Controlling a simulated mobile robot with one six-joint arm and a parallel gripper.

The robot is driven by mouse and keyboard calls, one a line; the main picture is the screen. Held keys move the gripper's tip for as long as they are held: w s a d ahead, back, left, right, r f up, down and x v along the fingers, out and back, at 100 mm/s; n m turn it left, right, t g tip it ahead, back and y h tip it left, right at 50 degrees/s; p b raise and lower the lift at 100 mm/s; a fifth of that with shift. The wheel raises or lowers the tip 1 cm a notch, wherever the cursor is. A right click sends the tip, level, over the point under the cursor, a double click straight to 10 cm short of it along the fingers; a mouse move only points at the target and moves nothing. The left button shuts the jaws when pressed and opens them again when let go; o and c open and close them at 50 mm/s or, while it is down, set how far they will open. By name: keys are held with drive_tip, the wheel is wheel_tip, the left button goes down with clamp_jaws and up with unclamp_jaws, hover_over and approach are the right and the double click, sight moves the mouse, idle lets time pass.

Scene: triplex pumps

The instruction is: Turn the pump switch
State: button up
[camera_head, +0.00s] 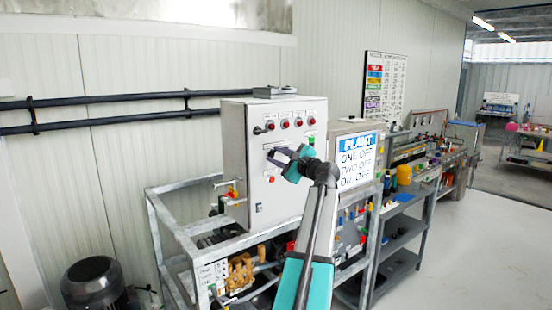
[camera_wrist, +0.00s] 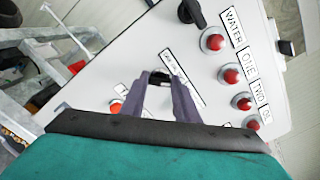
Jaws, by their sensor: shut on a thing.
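The control box (camera_head: 235,140) is a grey cabinet on a metal frame. Its front panel also fills much of the wrist view (camera_wrist: 130,55), tilted there. My gripper (camera_head: 274,155) is at the middle of the panel, with its arm reaching in from the lower right. In the wrist view my gripper (camera_wrist: 162,82) has its two grey fingers close together around a small dark switch (camera_wrist: 160,77). The fingers hide most of this switch, so its angle is unclear. A larger black rotary knob (camera_wrist: 191,12) sits apart from the fingers, near the label WATER.
Several red lamps (camera_wrist: 231,75) line the panel beside labels WATER, ONE, TWO and OIL. A red button (camera_wrist: 115,107) lies left of the fingers. A PLANT sign (camera_head: 357,160) stands right of the box. A dark motor (camera_head: 93,283) is at lower left.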

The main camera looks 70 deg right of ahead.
drive_tip(key=shift+w+f+n+b, duration=0.1)
drive_tip(key=shift+f+n+b, duration=0.05)
drive_tip(key=shift+n+b, duration=0.2)
drive_tip(key=n+b, duration=0.3)
drive_tip(key=b, duration=0.1)
drive_tip(key=shift+d+f, duration=0.1)
drive_tip(key=n+b, duration=0.6)
drive_tip(key=b, duration=0.1)
drive_tip(key=n+b, duration=0.5)
drive_tip(key=shift+d+r+b, duration=0.1)
drive_tip(key=shift+r+b, duration=0.1)
drive_tip(key=shift+b, duration=0.15)
drive_tip(key=shift+c, duration=0.2)
drive_tip(key=shift+o, duration=0.2)
drive_tip(key=shift+r+n+b, duration=0.2)
drive_tip(key=shift+n+b, duration=1.15)
drive_tip(key=shift+n, duration=0.1)
drive_tip(key=o, duration=1)
drive_tip(key=shift+w, duration=0.1)
drive_tip(key=shift+o, duration=0.2)
drive_tip(key=shift+f, duration=0.1)
